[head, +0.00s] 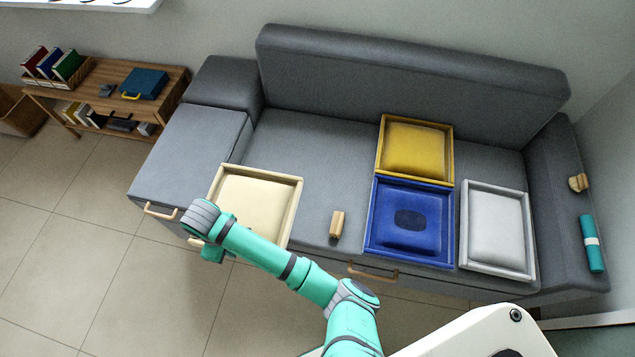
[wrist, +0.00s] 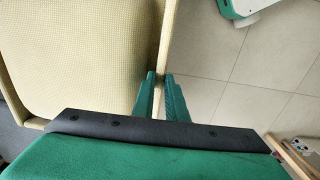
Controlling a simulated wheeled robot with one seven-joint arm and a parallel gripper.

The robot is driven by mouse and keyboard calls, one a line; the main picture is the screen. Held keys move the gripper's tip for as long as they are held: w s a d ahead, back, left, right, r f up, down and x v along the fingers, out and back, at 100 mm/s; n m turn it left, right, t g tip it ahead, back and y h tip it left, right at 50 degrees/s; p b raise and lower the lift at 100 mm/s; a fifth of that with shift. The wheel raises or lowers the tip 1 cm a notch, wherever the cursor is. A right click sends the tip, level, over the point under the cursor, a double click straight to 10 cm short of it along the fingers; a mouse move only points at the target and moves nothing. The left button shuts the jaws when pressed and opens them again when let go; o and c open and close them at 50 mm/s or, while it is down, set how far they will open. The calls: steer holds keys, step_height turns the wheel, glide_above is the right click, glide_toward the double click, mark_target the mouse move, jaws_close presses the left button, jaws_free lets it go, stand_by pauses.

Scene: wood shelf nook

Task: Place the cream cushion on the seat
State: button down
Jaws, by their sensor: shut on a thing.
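The cream cushion (head: 257,203), square with a raised pale rim, is at the left front of the grey sofa seat (head: 318,160), by the left end block. Its front edge reaches the seat's front edge; I cannot tell whether it rests on the seat or is held just above. My gripper (wrist: 160,80) is shut on the cushion's rim in the wrist view, with the cushion's woven face (wrist: 75,60) to the left and floor to the right. In the head view my arm's end partly covers the cushion's front left corner, and the fingertips are hidden.
Yellow (head: 414,150), blue (head: 409,242) and light grey (head: 496,228) framed cushions lie on the seat's right half. A small wooden block (head: 337,224) sits between the cream and blue ones. A teal roll (head: 591,243) lies on the right armrest. Wooden handles (head: 372,272) stick out in front.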

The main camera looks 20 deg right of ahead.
mark_target(256, 222)
steer(key=w+d+f, duration=0.1)
steer(key=w+d, duration=0.1)
steer(key=w+d+f, duration=0.1)
steer(key=w+d, duration=0.1)
steer(key=w+d+f, duration=0.1)
steer(key=w+d, duration=0.1)
steer(key=shift+f, duration=0.4)
steer(key=w+d+f, duration=0.2)
steer(key=f, duration=0.1)
steer(key=w+d+f, duration=0.1)
steer(key=shift+f, duration=0.4)
steer(key=shift+w+d+f, duration=0.25)
steer(key=shift+w+f, duration=0.05)
steer(key=shift+f, duration=0.1)
steer(key=shift+w+d+f, duration=0.15)
steer(key=shift+f, duration=1.65)
steer(key=c, duration=1.8)
jaws_free()
steer(key=shift+f, duration=0.1)
steer(key=shift+o, duration=0.2)
